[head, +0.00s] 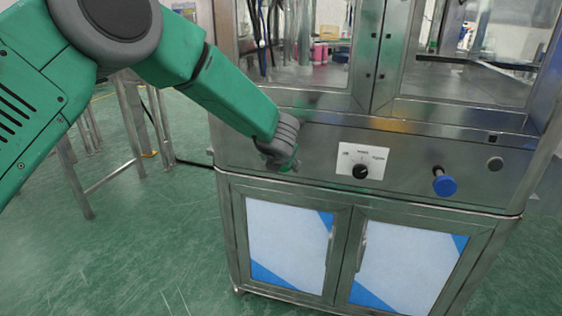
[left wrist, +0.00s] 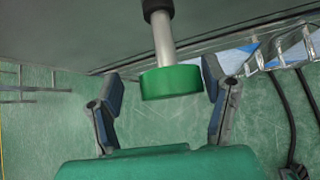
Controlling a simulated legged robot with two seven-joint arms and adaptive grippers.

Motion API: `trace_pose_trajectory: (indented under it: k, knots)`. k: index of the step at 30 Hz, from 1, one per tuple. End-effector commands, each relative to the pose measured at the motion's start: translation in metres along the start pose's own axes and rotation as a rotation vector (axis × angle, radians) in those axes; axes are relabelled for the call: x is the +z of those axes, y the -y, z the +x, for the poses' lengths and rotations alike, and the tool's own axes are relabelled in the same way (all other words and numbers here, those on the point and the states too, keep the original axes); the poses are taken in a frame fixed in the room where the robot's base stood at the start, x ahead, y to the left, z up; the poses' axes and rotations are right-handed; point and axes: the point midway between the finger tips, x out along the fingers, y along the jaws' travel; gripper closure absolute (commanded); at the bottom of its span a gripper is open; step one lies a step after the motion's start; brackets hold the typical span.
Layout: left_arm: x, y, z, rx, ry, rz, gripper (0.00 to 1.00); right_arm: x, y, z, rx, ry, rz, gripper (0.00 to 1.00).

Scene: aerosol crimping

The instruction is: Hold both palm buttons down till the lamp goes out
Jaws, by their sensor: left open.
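A green palm button (left wrist: 171,82) on a silver stem stands out from the panel in the left wrist view. My left gripper (head: 284,164) is at the left part of the machine's front panel in the head view and hides most of that button. In the left wrist view its two fingers are spread, one on each side of the green button; I cannot tell if they touch it. A blue palm button (head: 445,186) stands out at the right of the panel, with nothing near it. My right gripper is not seen.
A black knob (head: 360,171) on a white plate (head: 376,154) lies between the buttons. Steel-framed windows (head: 302,80) rise above the panel, cabinet doors (head: 290,245) lie below. A metal stand (head: 110,181) is at the left. The green floor in front is clear.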

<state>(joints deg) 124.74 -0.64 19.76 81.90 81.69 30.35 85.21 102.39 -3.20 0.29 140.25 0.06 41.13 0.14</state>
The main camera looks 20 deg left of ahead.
Motion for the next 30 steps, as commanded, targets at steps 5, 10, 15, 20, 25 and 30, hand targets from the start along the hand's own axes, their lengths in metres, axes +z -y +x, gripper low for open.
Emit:
trace_pose_trajectory:
  k: [5,10,15,20,25,30]
  knots:
    - [0.0009,0.0034,-0.0013,0.002,0.000,0.003,0.40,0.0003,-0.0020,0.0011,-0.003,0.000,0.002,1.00]
    - [0.0002,0.0021,-0.0006,-0.003,0.000,0.002,0.87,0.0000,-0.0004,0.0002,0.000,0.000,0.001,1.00]
    - [0.0001,0.0032,-0.0004,-0.008,0.000,0.002,0.87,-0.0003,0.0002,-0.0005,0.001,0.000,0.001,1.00]
    - [0.0015,0.0028,0.0017,-0.005,-0.002,0.003,0.87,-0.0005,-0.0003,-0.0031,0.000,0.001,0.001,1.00]
    - [0.0004,0.0024,0.0026,-0.002,-0.003,0.003,0.87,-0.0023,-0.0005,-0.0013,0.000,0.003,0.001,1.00]
    - [0.0001,0.0025,0.0027,-0.004,-0.003,0.003,0.87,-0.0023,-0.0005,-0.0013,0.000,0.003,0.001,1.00]
